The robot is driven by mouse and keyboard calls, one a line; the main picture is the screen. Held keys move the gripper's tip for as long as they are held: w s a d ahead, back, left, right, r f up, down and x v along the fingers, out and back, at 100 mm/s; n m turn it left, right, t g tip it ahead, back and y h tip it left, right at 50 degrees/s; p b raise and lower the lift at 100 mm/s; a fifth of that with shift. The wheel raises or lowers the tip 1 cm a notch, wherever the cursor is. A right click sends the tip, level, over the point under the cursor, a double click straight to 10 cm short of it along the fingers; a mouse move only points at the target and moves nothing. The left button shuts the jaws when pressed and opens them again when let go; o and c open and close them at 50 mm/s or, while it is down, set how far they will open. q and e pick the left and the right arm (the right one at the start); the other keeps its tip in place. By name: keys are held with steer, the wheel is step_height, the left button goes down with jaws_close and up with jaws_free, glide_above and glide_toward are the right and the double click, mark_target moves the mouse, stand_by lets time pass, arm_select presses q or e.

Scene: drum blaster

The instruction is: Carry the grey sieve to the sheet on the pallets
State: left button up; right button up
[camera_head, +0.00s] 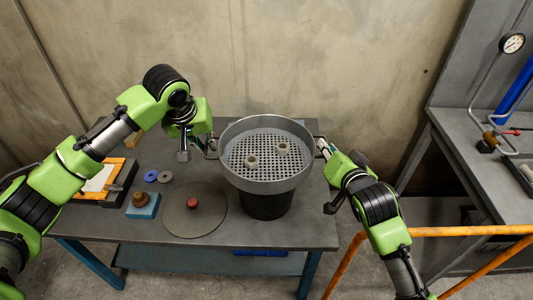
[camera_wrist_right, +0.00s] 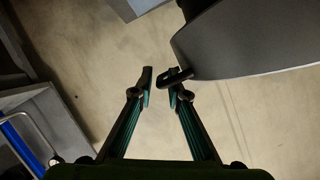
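The grey sieve (camera_head: 267,187) is a round pan with a perforated floor and two side handles. It sits level on top of a dark bucket (camera_head: 265,206) on the table. My left gripper (camera_head: 209,148) is at its left handle; the fingers are too small to tell open from shut. My right gripper (camera_head: 323,147) is at its right handle. In the right wrist view its fingers (camera_wrist_right: 160,88) stand apart, with the handle (camera_wrist_right: 174,78) reaching to the right finger and the dark sieve side (camera_wrist_right: 245,45) beyond. The sheet and pallets are not in view.
Two pale rings (camera_head: 252,161) lie in the sieve. The grey table (camera_head: 290,232) also holds a round plate (camera_head: 180,222) with a red knob, a blue block (camera_head: 145,207) and an orange-edged tray (camera_head: 80,200). An orange rail (camera_head: 470,231) and another bench (camera_head: 470,160) stand right.

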arm_select(q)
steer(key=shift+w+f, duration=0.2)
steer(key=shift+f, duration=0.35)
arm_select(e)
steer(key=shift+w+a+f, duration=0.1)
steer(key=shift+w+f, duration=0.05)
steer(key=shift+w, duration=0.4)
arm_select(q)
jaws_close()
arm_select(e)
jaws_close()
arm_select(q)
steer(key=shift+r, duration=0.1)
